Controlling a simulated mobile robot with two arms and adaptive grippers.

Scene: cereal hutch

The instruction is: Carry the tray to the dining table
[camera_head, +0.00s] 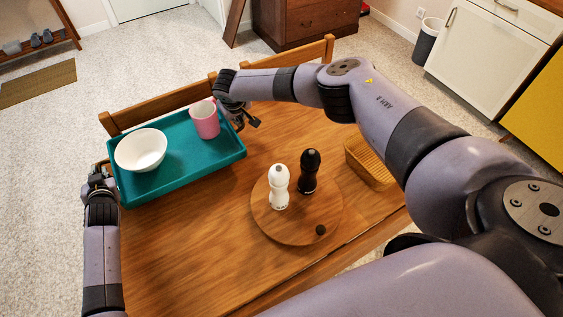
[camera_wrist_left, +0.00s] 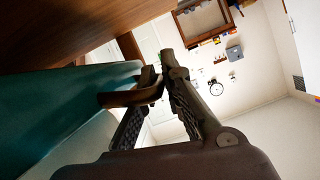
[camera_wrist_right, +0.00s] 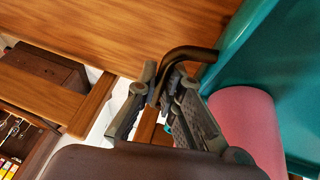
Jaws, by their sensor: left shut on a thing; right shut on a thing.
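The teal tray (camera_head: 190,172) lies over the far left part of the wooden dining table (camera_head: 180,250). A white bowl (camera_head: 141,150) and a pink mug (camera_head: 204,119) stand upright on it. My left gripper (camera_head: 103,172) is at the tray's left end, shut on a dark handle (camera_wrist_left: 135,97) in the left wrist view. My right gripper (camera_head: 243,118) is at the tray's right end, shut on the other dark handle (camera_wrist_right: 190,54), with the mug (camera_wrist_right: 245,125) close beside it. I cannot tell whether the tray's underside touches the tabletop.
A round wooden board (camera_head: 296,228) holds a white mill (camera_head: 279,187) and a black mill (camera_head: 309,172). A woven basket (camera_head: 368,165) is at the table's right. Chairs (camera_head: 160,105) stand along the far edge. The table's front left is clear.

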